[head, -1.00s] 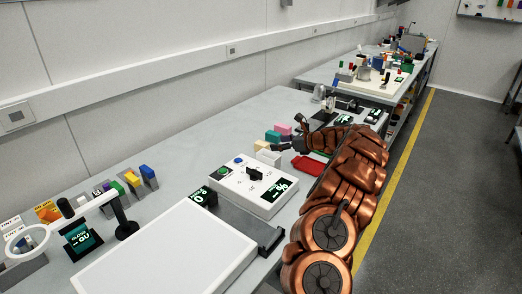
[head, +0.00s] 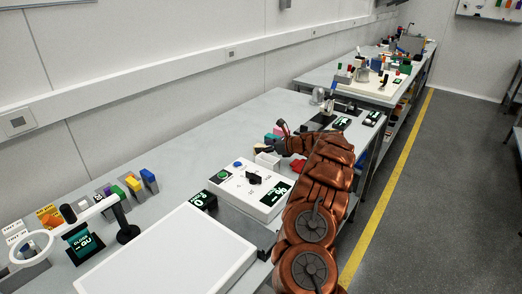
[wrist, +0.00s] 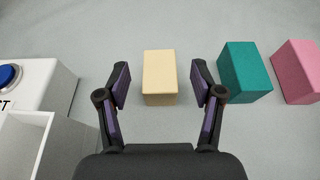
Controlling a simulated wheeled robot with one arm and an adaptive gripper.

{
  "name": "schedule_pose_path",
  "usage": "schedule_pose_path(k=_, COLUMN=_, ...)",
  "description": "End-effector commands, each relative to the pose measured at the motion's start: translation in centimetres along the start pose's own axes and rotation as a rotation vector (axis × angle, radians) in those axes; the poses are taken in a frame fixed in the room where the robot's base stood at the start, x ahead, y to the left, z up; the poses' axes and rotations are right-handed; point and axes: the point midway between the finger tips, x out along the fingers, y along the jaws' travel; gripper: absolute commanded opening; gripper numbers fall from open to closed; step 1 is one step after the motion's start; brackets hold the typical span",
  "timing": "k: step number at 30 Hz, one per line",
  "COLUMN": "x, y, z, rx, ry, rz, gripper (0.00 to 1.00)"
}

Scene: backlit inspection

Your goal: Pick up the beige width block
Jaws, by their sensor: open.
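The beige width block (wrist: 160,75) lies on the grey table, centred between and just beyond the fingertips in the wrist view. In the head view it is a small beige shape (head: 260,147) beside my gripper, partly hidden. My gripper (wrist: 160,84) is open and empty, with one purple-padded finger on each side of the block and a gap on both sides. In the head view my gripper (head: 270,143) reaches left over the table from the copper-coloured arm.
A teal block (wrist: 245,72) stands close right of the right finger, with a pink block (wrist: 300,70) beyond it. A white open box (wrist: 25,140) and a control box with a blue button (wrist: 8,75) are at left.

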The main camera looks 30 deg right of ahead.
Motion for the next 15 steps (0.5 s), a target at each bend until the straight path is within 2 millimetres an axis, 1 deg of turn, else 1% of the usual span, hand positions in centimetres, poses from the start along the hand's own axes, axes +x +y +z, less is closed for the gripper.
schedule_pose_path(k=7, x=0.11, y=0.0, z=-0.03, rx=0.0, ry=0.0, rz=0.0, gripper=0.67)
schedule_pose_path(k=8, x=0.12, y=0.01, z=-0.03, rx=0.0, ry=0.0, rz=0.0, gripper=0.65)
schedule_pose_path(k=15, x=0.1, y=0.0, z=-0.03, rx=0.0, ry=0.0, rz=0.0, gripper=0.4)
